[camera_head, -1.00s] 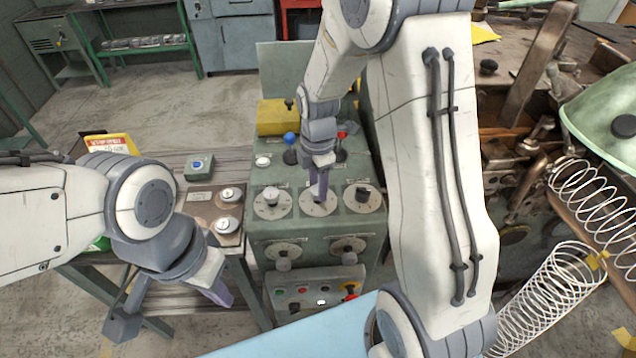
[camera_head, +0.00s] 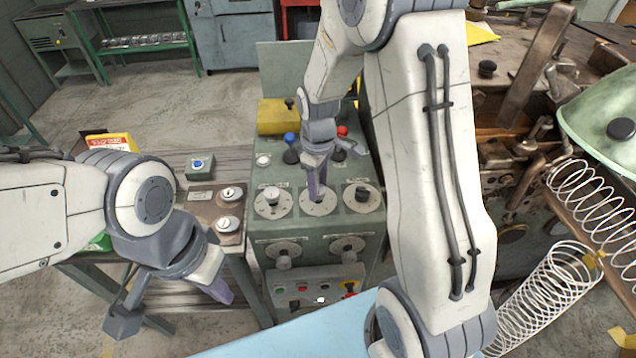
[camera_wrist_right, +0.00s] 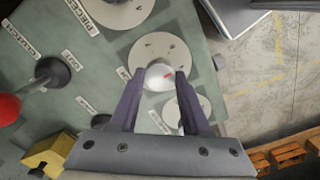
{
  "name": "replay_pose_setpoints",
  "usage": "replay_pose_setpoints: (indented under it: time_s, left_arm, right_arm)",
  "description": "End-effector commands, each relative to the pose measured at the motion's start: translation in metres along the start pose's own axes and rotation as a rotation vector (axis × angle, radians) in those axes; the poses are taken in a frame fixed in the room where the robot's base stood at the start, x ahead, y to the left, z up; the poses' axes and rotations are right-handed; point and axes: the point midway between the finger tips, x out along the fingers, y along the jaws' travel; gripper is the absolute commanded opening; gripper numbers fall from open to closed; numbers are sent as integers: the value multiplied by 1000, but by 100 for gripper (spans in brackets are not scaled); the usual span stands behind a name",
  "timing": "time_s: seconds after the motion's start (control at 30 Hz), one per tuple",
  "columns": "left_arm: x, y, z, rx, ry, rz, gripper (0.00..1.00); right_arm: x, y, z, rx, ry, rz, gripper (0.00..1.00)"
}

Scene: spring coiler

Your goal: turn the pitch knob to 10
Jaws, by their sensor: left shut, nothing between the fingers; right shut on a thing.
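My right gripper (camera_head: 317,198) points down at the middle of three round dials on the green console. Its fingers are shut on a pale round knob (camera_wrist_right: 158,76) with a red mark, seated on a light dial plate (camera_wrist_right: 160,50) in the right wrist view. In the head view the fingers mostly hide this knob; its dial plate (camera_head: 306,207) shows around them. The number under the red mark is too small to read. My left gripper (camera_head: 222,296) is shut and empty, left of the console and apart from it.
The green console (camera_head: 330,235) also carries a left dial (camera_head: 272,205), a right dial (camera_head: 362,198), a blue-topped lever (camera_head: 290,140) and a red-topped lever (camera_head: 342,131). A side table stands at left with a small button box (camera_head: 199,167). Wire coils (camera_head: 550,298) lie at right.

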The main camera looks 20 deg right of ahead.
Motion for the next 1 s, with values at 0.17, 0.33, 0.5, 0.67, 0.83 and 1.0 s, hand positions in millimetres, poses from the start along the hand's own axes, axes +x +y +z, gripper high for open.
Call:
replay_pose_setpoints:
  time_s: [0.17,0.33,0.5,0.67,0.83,1.0]
  left_arm:
    - [-2,0,0,0,0,0,0]
    - [-3,0,0,0,0,0,0]
    - [-4,0,0,0,0,0,0]
    - [-5,0,0,0,0,0,0]
    - [-6,0,0,0,0,0,0]
    - [-6,0,0,0,0,0,0]
  right_arm:
    - [-2,1,0,166,2,2,0]
    - [-2,1,-1,328,3,2,0]
    - [-2,1,-1,489,4,2,0]
    - [-2,1,-1,641,4,2,0]
    - [-2,1,-1,803,5,2,0]
    - [-2,1,-1,964,6,2,0]
